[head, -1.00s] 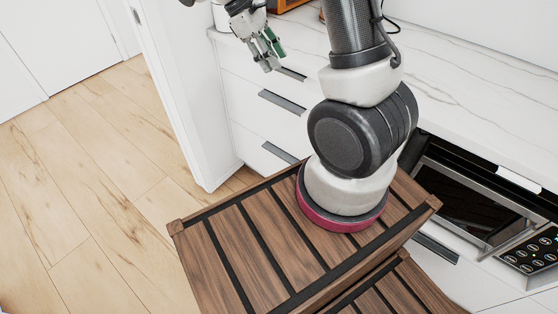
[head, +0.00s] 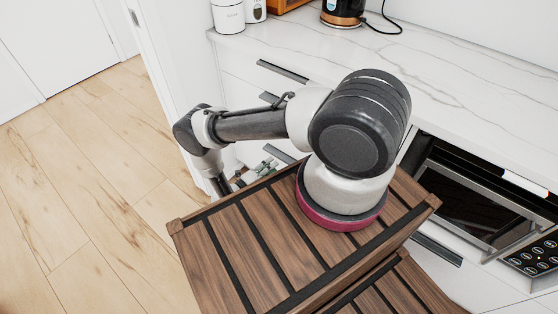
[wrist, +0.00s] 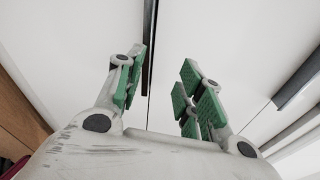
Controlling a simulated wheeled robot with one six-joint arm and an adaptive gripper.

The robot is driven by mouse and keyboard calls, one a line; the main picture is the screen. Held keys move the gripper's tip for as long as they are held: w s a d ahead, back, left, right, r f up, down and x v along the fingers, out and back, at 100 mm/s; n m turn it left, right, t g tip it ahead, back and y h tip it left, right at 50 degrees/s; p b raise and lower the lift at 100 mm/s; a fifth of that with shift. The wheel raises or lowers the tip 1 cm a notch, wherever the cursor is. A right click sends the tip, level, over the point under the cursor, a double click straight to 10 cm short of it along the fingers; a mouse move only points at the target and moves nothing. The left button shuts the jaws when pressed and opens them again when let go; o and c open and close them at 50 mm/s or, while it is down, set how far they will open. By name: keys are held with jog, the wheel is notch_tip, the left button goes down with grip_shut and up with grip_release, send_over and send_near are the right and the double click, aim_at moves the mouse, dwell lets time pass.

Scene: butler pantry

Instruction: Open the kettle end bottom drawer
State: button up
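The white drawer stack stands below the kettle end of the counter. In the head view its bottom drawer shows a dark bar handle (head: 278,153), and the drawer looks shut. My gripper (head: 264,168) is low in front of that drawer, just below and left of the handle, partly hidden by the slatted wooden top. In the wrist view my gripper (wrist: 163,92) is open, its green-padded fingers apart. A dark bar handle (wrist: 149,45) lies ahead, beside the left finger within the gap. I cannot tell whether it is touched. The kettle (head: 343,12) stands on the counter.
Two higher handles (head: 282,71) (head: 268,98) are on the same stack, the lower partly behind my arm. Another dark handle (wrist: 300,80) is at the right in the wrist view. A microwave (head: 470,195) is at right. Open wooden floor (head: 80,200) lies left.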

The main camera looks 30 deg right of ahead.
aim_at(279, 160)
jog(key=w+d+f+n+t, duration=0.1)
jog(key=d, duration=0.1)
jog(key=w+d+n, duration=0.1)
jog(key=d, duration=0.1)
jog(key=w+d+f+n+t, duration=0.1)
jog(key=d, duration=0.1)
jog(key=shift+d+f+t, duration=0.25)
jog(key=shift+f+t, duration=0.05)
grip_shut()
